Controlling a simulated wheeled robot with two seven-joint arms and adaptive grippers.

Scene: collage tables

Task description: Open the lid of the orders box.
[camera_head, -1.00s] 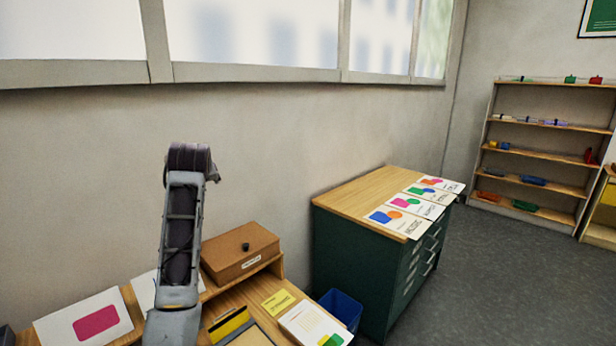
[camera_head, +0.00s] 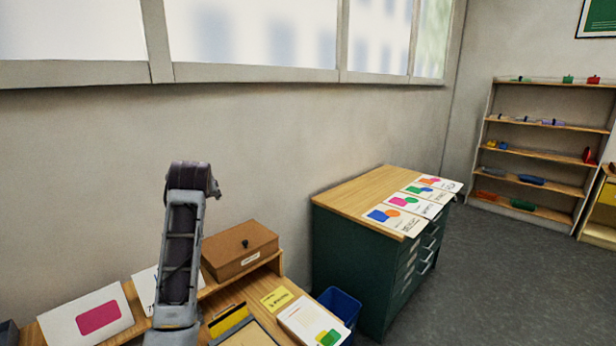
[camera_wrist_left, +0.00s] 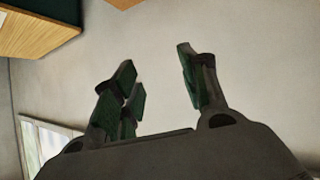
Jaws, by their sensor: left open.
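The lid is shut, and the label is too small to read. The box sits on a raised wooden shelf at the back of the desk. My left arm rises just left of the box in the head view, and its gripper cannot be made out there. In the left wrist view my left gripper (camera_wrist_left: 155,66) is open and empty, with wall behind it. My right gripper is not in view.
A yellow card (camera_head: 277,299) and a white sheet (camera_head: 312,320) lie on the desk in front of the box. A blue bin (camera_head: 342,303) and green cabinet (camera_head: 350,255) stand to the right. The wall is behind.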

